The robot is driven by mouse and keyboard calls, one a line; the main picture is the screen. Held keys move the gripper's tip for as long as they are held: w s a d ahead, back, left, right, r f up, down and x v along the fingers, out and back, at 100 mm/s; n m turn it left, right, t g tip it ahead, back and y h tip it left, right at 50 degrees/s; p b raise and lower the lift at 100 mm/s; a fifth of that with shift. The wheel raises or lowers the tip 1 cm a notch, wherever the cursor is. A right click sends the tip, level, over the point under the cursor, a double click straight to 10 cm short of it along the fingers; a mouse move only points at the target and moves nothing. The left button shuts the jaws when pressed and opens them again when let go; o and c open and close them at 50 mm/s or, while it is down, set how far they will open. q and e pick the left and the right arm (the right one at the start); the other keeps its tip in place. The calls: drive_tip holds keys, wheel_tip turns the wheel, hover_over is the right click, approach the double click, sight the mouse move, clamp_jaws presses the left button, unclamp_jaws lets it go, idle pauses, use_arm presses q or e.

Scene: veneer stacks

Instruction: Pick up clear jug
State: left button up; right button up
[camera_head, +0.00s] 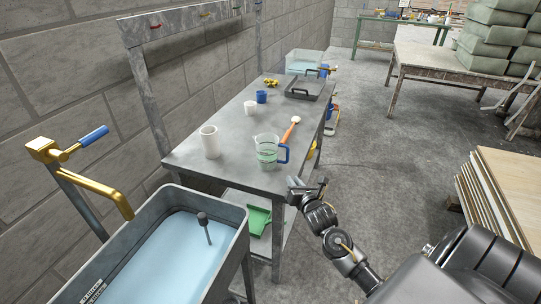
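The clear jug (267,149) stands upright on the metal workbench (225,165), near its right front edge. It is see-through with a greenish tint, and its blue handle (284,153) points right. My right gripper (307,184) is in front of the bench edge, below and to the right of the jug in the picture. Its two fingers look apart, with nothing between them. It does not touch the jug. My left gripper is not in view.
A white cylinder (210,142), small white cup (250,107), blue cup (261,96), orange-handled tool (290,129) and grey tray (304,88) are on the bench. A water-filled sink (235,246) with a brass tap (110,188) stands left front. Stacked sheets (484,192) are at right.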

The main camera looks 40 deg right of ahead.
sight(288, 152)
drive_tip(key=w+d+r+n, duration=0.1)
drive_tip(key=w, duration=0.1)
drive_tip(key=w+d+r+n+t, duration=0.1)
drive_tip(key=w+d, duration=0.1)
drive_tip(key=w, duration=0.1)
drive_tip(key=w+d+r+n+h, duration=0.1)
drive_tip(key=w, duration=0.1)
drive_tip(key=shift+w+d+p, duration=0.2)
drive_tip(key=shift+d+p, duration=0.1)
drive_tip(key=shift+w+d+r, duration=0.1)
drive_tip(key=shift+w+d, duration=0.05)
drive_tip(key=shift+w, duration=0.1)
drive_tip(key=p+x, duration=0.1)
drive_tip(key=x, duration=0.3)
drive_tip(key=shift+w+d, duration=0.15)
drive_tip(key=shift+w, duration=0.1)
clamp_jaws()
